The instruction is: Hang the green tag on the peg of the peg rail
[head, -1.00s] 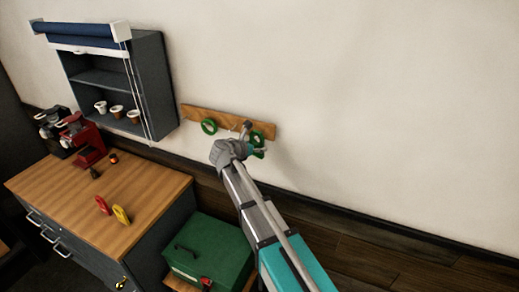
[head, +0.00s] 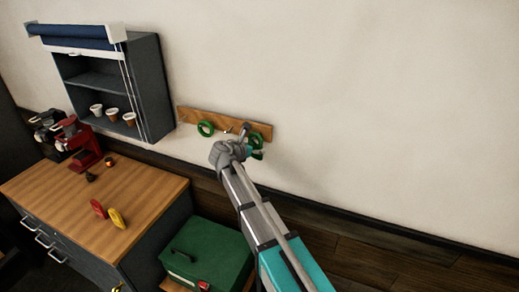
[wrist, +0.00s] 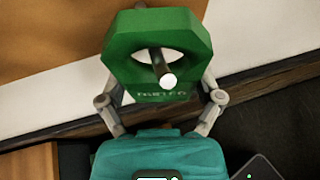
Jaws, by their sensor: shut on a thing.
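The green tag (wrist: 158,92) is a thick eight-sided plate with an oval hole and faint lettering. My gripper (wrist: 160,98) is shut on it, with a finger on each side. A dark peg with a pale round end (wrist: 166,80) shows through the hole, its end overlapping the tag's lower rim, so it appears to pass through. In the head view the tag (head: 257,141) is at the right end of the wooden peg rail (head: 188,116), partly hidden by my gripper (head: 254,150).
Another green ring (head: 205,128) is at the left of the rail. A dark shelf cabinet (head: 150,85) with cups is on the wall to the left. A green case (head: 225,255) stands below. A wooden-topped counter (head: 60,200) holds red and yellow rings. The wall to the right is clear.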

